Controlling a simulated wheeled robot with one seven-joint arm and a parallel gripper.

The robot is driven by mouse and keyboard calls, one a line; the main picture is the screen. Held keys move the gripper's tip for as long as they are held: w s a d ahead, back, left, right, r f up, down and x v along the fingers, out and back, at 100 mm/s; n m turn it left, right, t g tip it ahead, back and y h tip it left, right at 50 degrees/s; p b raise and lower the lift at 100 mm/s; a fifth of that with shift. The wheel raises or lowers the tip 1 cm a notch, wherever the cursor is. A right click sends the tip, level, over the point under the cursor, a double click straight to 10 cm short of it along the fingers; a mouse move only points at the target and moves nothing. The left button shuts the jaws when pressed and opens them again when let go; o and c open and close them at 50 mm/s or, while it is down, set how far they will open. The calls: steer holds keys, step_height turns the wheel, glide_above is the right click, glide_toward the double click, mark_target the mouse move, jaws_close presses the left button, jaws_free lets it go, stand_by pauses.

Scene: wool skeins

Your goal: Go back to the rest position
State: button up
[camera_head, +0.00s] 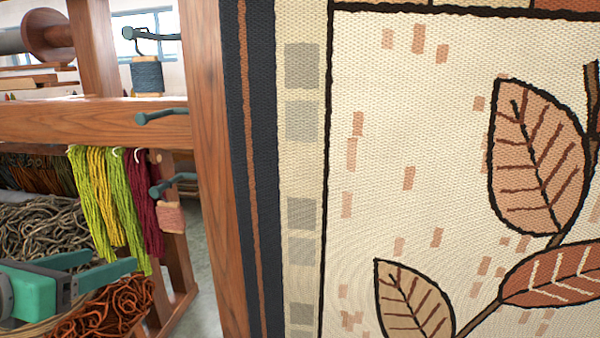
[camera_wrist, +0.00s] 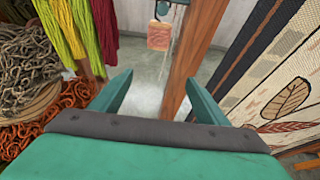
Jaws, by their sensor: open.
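My gripper (camera_head: 124,270) is at the lower left in the head view, with its two fingers apart and nothing between them. In the wrist view my gripper (camera_wrist: 158,98) is open and empty, its fingers pointing toward the wooden post (camera_wrist: 185,65) and the grey floor. The gripper is in front of the loom frame, close to the hanging skeins. Green and yellow wool skeins (camera_head: 105,200) and a dark red skein (camera_head: 145,215) hang from the frame's beam.
A large woven tapestry with leaves (camera_head: 440,180) fills the right side. A blue spool (camera_head: 147,77) and a pink spool (camera_head: 170,208) hang on the frame. Heaps of grey yarn (camera_head: 45,230) and rust-orange yarn (camera_head: 115,307) lie at lower left. Bare floor (camera_head: 205,285) shows beside the post.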

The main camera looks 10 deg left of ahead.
steer(key=w+d+f+m+t+h, duration=0.1)
steer(key=w+d+f+h, duration=0.15)
steer(key=d+h, duration=0.6)
steer(key=w+d+f+h, duration=0.1)
steer(key=d+f+h, duration=0.25)
steer(key=d, duration=0.95)
steer(key=s+d+f+n+t+h, duration=0.45)
steer(key=s+d+n, duration=0.2)
steer(key=d, duration=0.35)
steer(key=s+d+f+n+g+y, duration=0.1)
steer(key=s+d+f+n+y, duration=0.1)
steer(key=s+f+n+y, duration=0.4)
steer(key=s+d+f+n+g+y, duration=0.1)
steer(key=s+f+n+y, duration=0.4)
steer(key=s+f+n, duration=0.5)
steer(key=s+d+f+n+g+y, duration=0.2)
steer(key=s+f+n+y, duration=0.4)
steer(key=f+n, duration=0.9)
step_height(320, 180, down, 2)
steer(key=shift+s+d+f+y, duration=0.1)
steer(key=shift+s+d+y, duration=0.25)
steer(key=shift+s+d, duration=0.65)
